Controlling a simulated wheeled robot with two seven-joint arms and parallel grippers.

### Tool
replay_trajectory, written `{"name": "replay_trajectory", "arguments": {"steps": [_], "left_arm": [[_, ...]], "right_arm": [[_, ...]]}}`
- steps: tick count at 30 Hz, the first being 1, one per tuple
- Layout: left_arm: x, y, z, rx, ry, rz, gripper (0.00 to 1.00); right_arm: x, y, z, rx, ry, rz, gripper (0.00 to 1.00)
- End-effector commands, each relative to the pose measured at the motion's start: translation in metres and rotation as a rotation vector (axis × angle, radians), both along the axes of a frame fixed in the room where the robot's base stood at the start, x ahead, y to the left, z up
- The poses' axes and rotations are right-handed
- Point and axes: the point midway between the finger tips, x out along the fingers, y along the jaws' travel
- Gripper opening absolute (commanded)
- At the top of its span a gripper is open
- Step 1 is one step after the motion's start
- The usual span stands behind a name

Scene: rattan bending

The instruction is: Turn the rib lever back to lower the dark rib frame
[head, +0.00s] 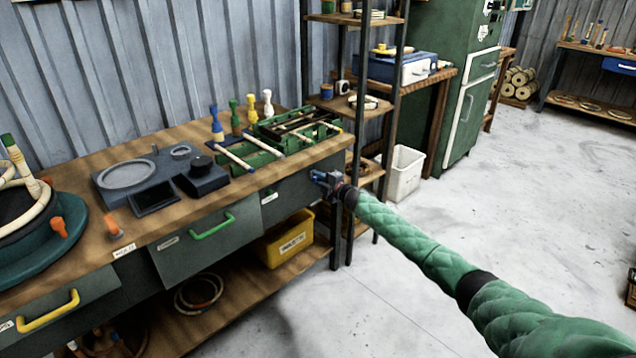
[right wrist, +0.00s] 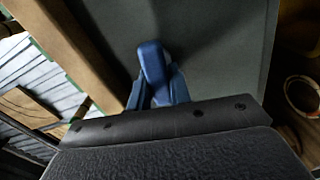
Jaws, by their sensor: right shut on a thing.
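My right gripper (head: 322,178) is at the front right corner of the workbench, against the grey drawer fronts and below the bench top. In the right wrist view a blue rounded piece (right wrist: 153,65) stands between darker blue parts, in front of a grey panel. The gripper is shut on it, and I take it as the rib lever; the fingers hide much of its shape. Above, on the bench top, is a green fixture (head: 262,158) with a dark frame (head: 318,131) and pale rods across it. How high the frame stands is hard to tell. My left gripper is out of view.
Drawers have green (head: 212,228) and yellow handles. A yellow bin (head: 290,240) is on the lower shelf.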

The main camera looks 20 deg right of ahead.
Motion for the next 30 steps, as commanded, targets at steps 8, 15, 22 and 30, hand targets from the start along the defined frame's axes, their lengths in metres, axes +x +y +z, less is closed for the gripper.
{"name": "replay_trajectory", "arguments": {"steps": [8,15,22,30], "left_arm": [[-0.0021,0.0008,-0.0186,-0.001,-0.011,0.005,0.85],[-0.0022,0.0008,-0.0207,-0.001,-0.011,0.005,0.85],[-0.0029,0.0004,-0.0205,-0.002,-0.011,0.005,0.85],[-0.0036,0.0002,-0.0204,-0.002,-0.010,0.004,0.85]], "right_arm": [[-0.0012,0.0010,-0.0057,-0.120,-0.046,0.003,0.00],[-0.0012,0.0012,-0.0054,-0.157,-0.061,0.003,0.00],[-0.0014,0.0013,-0.0056,-0.161,-0.063,0.003,0.00],[-0.0014,0.0012,-0.0057,-0.160,-0.062,0.003,0.40]]}}
